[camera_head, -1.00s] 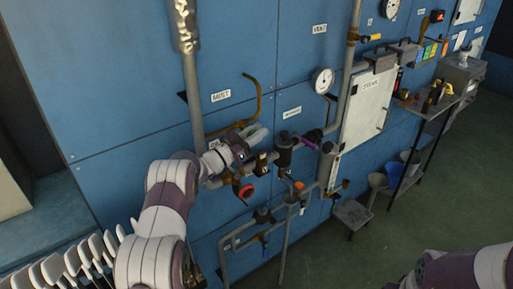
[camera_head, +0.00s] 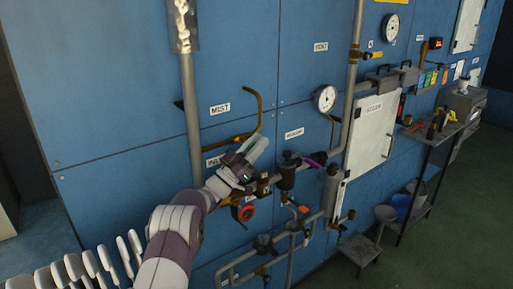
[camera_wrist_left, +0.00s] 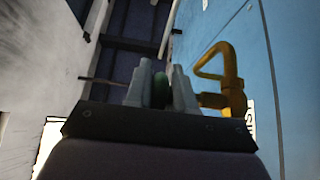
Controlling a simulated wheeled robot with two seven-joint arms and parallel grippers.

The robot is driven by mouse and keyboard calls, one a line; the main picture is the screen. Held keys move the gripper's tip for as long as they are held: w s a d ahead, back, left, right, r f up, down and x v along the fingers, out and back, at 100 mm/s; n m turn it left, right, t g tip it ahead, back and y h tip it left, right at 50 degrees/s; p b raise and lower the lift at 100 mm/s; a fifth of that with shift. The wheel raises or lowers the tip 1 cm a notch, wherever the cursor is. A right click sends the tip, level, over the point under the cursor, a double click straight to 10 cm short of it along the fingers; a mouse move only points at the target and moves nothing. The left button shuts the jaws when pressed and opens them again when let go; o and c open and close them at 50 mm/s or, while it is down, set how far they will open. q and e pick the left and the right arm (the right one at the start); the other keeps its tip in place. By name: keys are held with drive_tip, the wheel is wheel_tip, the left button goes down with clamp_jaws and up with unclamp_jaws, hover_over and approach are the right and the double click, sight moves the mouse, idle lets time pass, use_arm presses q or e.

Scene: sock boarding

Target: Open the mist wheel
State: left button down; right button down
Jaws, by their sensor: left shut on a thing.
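My left gripper (camera_head: 257,150) is up at the pipework on the blue wall, just below and right of the "MIST" label (camera_head: 219,108). In the left wrist view its two pale fingers are closed around a narrow green piece (camera_wrist_left: 160,90), which looks like the edge of the mist wheel. The rest of that wheel is hidden by the fingers and, in the head view, by the gripper. A bent brass pipe (camera_head: 256,105) rises right behind the gripper; it also shows in the left wrist view (camera_wrist_left: 235,75). My right gripper is out of view.
A red wheel (camera_head: 246,213) sits just below the left gripper. A dark cylinder fitting (camera_head: 287,176) is on the pipe to its right, and a gauge (camera_head: 325,98) above that. A grey vertical pipe (camera_head: 191,110) runs at left. Floor at the right is open.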

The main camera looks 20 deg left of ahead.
use_arm(q)
drive_tip(key=shift+r, duration=0.1)
drive_tip(key=c, duration=1.1)
unclamp_jaws()
drive_tip(key=shift+o, duration=0.2)
drive_tip(key=r, duration=0.1)
drive_tip(key=r+b, duration=0.1)
drive_tip(key=r, duration=0.2)
drive_tip(key=shift+s+d+r, duration=0.15)
drive_tip(key=shift+d+r, duration=0.1)
drive_tip(key=shift+d, duration=0.1)
drive_tip(key=s+d+r+b, duration=0.2)
drive_tip(key=d+r, duration=0.4)
drive_tip(key=d, duration=0.4)
drive_tip(key=shift+s+d+r, duration=0.2)
drive_tip(key=shift+s+d, duration=0.05)
drive_tip(key=shift+d, duration=0.1)
drive_tip(key=shift+a+y, duration=0.1)
drive_tip(key=shift+y, duration=0.2)
